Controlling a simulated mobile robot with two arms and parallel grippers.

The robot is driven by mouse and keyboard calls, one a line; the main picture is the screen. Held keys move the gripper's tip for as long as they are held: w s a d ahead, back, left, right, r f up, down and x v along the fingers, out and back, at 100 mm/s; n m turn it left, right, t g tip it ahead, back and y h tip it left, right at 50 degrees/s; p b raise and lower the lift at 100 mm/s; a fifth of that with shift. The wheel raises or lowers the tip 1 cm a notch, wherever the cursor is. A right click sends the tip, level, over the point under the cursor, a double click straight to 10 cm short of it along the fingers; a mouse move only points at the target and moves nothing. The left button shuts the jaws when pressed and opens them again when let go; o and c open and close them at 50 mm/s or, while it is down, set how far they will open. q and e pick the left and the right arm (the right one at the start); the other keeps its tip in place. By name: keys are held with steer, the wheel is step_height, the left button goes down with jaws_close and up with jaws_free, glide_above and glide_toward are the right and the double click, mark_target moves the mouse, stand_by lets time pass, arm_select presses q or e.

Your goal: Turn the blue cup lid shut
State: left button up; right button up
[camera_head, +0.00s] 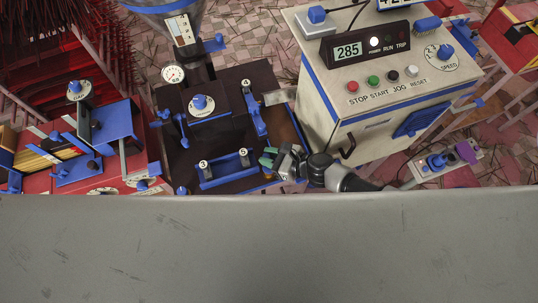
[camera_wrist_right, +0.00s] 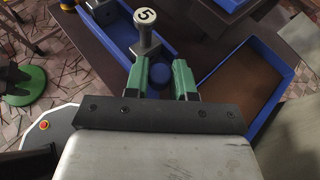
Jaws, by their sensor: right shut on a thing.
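My right gripper (camera_head: 268,157) reaches in from the right, at the right end of a blue tray-like part on the dark machine. In the right wrist view its two green fingers (camera_wrist_right: 161,84) are closed around a small round blue piece (camera_wrist_right: 159,76), which looks like the blue cup lid. Much of the piece is hidden between the fingers, so how far it is turned cannot be told. A grey knob marked 5 (camera_wrist_right: 145,16) stands just beyond the fingertips; it also shows in the head view (camera_head: 243,153). My left gripper is not in view.
A beige control cabinet (camera_head: 322,110) with a display reading 285 stands to the right. A blue-rimmed tray (camera_wrist_right: 268,60) with a brown bottom lies right of the fingers. A red machine with blue parts is at the left. A knob marked 3 (camera_head: 203,163) is near the gripper.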

steer(key=o, duration=0.9)
steer(key=shift+d, duration=0.1)
steer(key=v, duration=1)
steer(key=shift+s+d+b, duration=0.15)
steer(key=shift+d+b, duration=0.1)
steer(key=shift+b, duration=0.1)
